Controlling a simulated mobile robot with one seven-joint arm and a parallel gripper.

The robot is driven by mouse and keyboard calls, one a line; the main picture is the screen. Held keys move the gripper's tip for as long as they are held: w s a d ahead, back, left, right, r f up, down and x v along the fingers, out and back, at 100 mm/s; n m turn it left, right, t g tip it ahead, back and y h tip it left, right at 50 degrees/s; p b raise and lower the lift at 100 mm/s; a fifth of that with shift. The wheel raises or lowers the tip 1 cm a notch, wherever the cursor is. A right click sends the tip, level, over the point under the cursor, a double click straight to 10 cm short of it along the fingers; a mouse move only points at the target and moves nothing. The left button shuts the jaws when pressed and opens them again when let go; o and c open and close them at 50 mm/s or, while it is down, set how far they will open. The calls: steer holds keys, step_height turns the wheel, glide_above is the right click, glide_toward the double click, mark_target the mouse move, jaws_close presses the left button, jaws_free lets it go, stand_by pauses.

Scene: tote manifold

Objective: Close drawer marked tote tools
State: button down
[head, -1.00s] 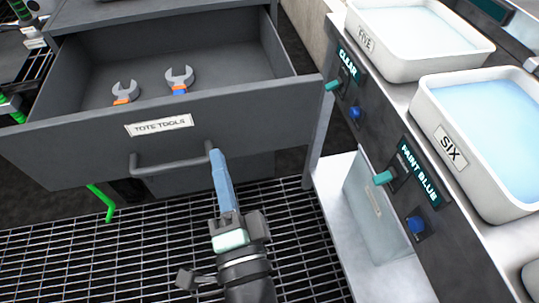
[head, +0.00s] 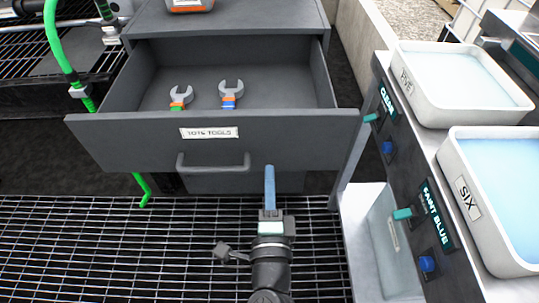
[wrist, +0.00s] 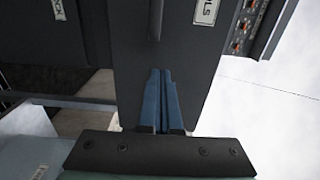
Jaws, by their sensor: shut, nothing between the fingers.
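The grey drawer marked TOTE TOOLS (head: 300,130) is open in the head view, pulled out from its cabinet. Its label (head: 209,132) is on the front, with a bar handle (head: 213,167) below. Two wrenches (head: 231,94) lie inside. My gripper (head: 269,172) is shut and empty, its blue fingers pointing at the lower drawer front, just right of the handle. In the wrist view the shut fingers (wrist: 160,85) lie in front of the dark drawer front (wrist: 195,70). I cannot tell whether the fingertips touch it.
A bench with white totes FIVE (head: 415,85) and SIX (head: 480,225) stands at the right, with teal levers and blue knobs on its near face. A green hose (head: 55,45) hangs at the left. The floor is metal grating (head: 100,250).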

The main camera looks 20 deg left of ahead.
mark_target(269, 150)
steer(key=shift+p+x, duration=0.3)
steer(key=shift+x, duration=1.95)
